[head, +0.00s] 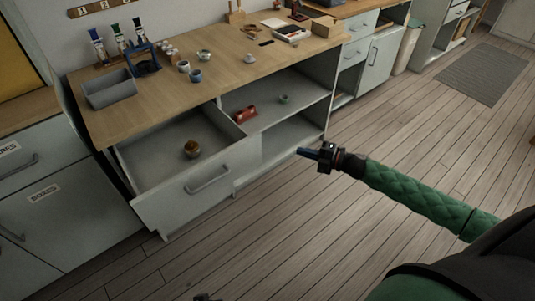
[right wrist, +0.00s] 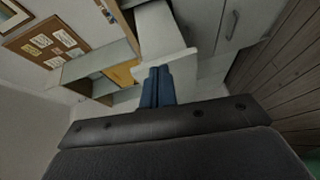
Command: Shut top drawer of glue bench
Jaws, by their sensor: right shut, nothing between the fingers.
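The glue bench (head: 205,85) has a wooden top and a grey body. Its top drawer (head: 197,190) is pulled out at the left, with a bar handle (head: 208,180) on its pale front. A brown bowl (head: 192,149) sits in the drawer. My right gripper (head: 308,153) is out over the floor, to the right of the drawer front and apart from it. Its blue fingers are together and empty, as the right wrist view (right wrist: 158,88) also shows.
The open shelves right of the drawer hold a red roll-shaped item (head: 245,114) and a small greenish bowl (head: 284,99). A grey bin (head: 109,90), brushes and small cups stand on the top. A labelled cabinet (head: 55,195) stands at the left. The wooden floor (head: 300,220) in front is clear.

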